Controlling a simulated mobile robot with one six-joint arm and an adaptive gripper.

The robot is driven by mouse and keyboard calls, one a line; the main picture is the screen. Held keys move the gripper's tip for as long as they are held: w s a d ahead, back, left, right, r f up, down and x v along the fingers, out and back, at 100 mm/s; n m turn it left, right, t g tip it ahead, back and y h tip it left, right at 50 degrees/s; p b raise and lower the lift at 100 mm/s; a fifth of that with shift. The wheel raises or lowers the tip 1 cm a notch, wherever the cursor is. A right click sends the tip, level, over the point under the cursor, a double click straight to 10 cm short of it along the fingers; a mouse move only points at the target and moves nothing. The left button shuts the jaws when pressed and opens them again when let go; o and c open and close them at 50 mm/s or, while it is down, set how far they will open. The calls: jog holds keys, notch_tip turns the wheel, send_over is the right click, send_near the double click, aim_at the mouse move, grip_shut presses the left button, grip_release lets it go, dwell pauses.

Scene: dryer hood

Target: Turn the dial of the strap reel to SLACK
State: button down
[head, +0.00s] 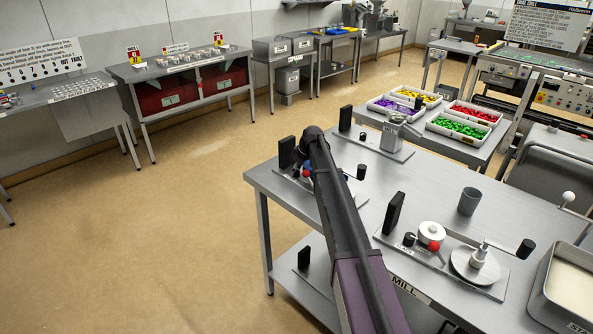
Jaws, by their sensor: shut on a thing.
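My arm reaches from the bottom edge to the far left part of the steel table (380,215). My gripper (307,167) points down there, mostly hidden behind my own arm. It is at a small plate-mounted device with a black upright block (287,152) and a red knob (307,173), which I take for the strap reel and its dial. The gripper appears shut on the dial; its fingers and the contact are too small and covered to see clearly. The dial's setting and any SLACK mark cannot be read.
A similar device with a white disc, red knob (433,246) and crank (477,262) stands nearer on the table. A grey cup (469,201) and a metal tray (548,285) are to the right. Another plate device (398,132) stands behind. The floor at left is clear.

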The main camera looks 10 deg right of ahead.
jog(key=shift+m, duration=0.4)
jog(key=m+h, duration=0.1)
jog(key=m, duration=0.2)
jog(key=shift+s+m+t, duration=0.1)
jog(key=shift+m+t, duration=0.2)
jog(key=shift+t, duration=0.1)
jog(key=m+h, duration=0.2)
jog(key=m, duration=0.2)
jog(key=shift+m+t, duration=0.3)
jog(key=shift+t, duration=0.1)
jog(key=m+h, duration=0.1)
jog(key=m, duration=0.3)
jog(key=shift+a+h, duration=0.1)
jog(key=shift+h, duration=0.3)
jog(key=shift+m+g+h, duration=0.3)
jog(key=shift+m+h, duration=0.05)
jog(key=shift+m, duration=0.85)
jog(key=shift+m+g+h, duration=0.3)
jog(key=shift+m+h, duration=0.05)
jog(key=shift+m, duration=0.85)
jog(key=shift+c, duration=1.3)
grip_release()
